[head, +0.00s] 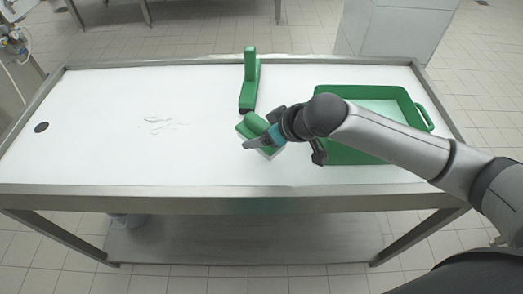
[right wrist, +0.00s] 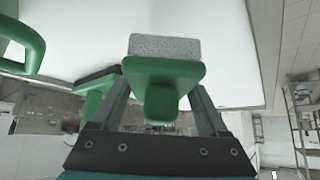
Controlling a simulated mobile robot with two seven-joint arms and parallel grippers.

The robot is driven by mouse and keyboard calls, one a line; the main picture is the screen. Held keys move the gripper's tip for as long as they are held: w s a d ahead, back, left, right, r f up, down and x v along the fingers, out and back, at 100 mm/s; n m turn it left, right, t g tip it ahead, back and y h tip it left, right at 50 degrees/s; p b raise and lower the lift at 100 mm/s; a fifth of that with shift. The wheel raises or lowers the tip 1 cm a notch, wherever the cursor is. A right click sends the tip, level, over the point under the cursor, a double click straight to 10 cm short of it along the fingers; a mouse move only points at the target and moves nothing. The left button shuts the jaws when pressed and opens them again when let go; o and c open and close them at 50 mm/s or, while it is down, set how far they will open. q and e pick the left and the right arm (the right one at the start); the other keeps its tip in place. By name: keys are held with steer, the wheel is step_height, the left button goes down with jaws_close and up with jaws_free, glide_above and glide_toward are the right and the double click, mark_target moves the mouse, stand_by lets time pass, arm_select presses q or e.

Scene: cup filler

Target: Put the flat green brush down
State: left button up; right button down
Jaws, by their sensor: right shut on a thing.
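The flat green brush (head: 252,125) is in my right gripper (head: 262,138), over the middle of the white table top. In the right wrist view the flat green brush (right wrist: 160,70) sits between the two fingers, with its grey bristle face (right wrist: 165,46) pointing away from the gripper. I cannot tell whether the bristles touch the table. A second green tool (head: 249,80) with a dark edge stands just behind the brush; it also shows at the left of the right wrist view (right wrist: 92,92). My left gripper is not in view.
A green tray (head: 350,155) with a side handle stands on the right of the metal-edged table (head: 90,130), partly hidden by my right arm. A black round spot (head: 41,127) and faint dark marks (head: 160,122) lie on the left, which is otherwise clear.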

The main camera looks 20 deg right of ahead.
mark_target(262, 158)
step_height(262, 158, down, 5)
steer(key=shift+r+b, duration=0.15)
steer(key=shift+b, duration=0.55)
steer(key=shift+f, duration=0.3)
steer(key=shift+f, duration=0.3)
jaws_free()
steer(key=shift+r, duration=0.25)
steer(key=p+v, duration=0.3)
steer(key=v, duration=0.9)
steer(key=shift+r, duration=0.4)
steer(key=shift+w, duration=0.1)
